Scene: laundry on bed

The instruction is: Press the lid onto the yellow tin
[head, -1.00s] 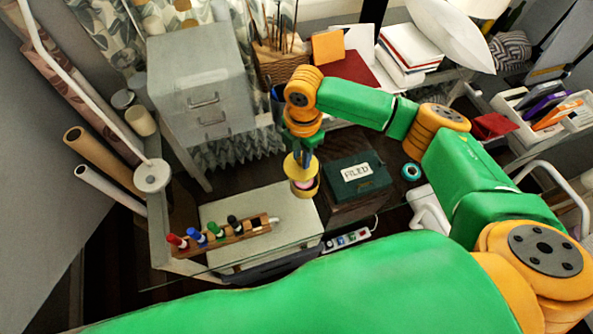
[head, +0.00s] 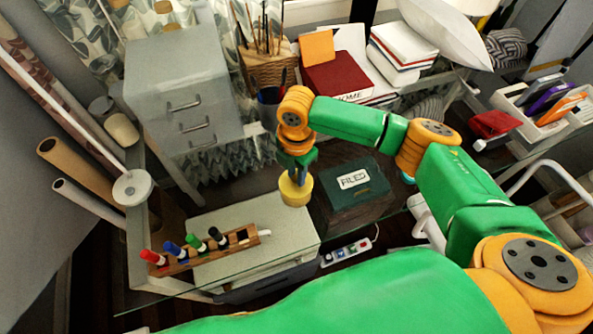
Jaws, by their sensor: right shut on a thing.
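The yellow tin (head: 295,195) stands upright at the right back corner of a pale flat stack, beside a dark box. My right gripper (head: 297,175) reaches down from above, right over the tin. It is shut on the lid, which is at the top of the tin. The fingers and the steep view hide most of the lid, and I cannot tell whether it is fully seated. The inside of the tin does not show. My left gripper is not in view.
A wooden rack (head: 205,250) with several markers lies on the pale stack (head: 280,232), left of the tin. The dark green box (head: 350,185) labelled FILED is close on the right. A grey drawer cabinet (head: 180,90) stands behind left. A power strip (head: 347,252) lies in front.

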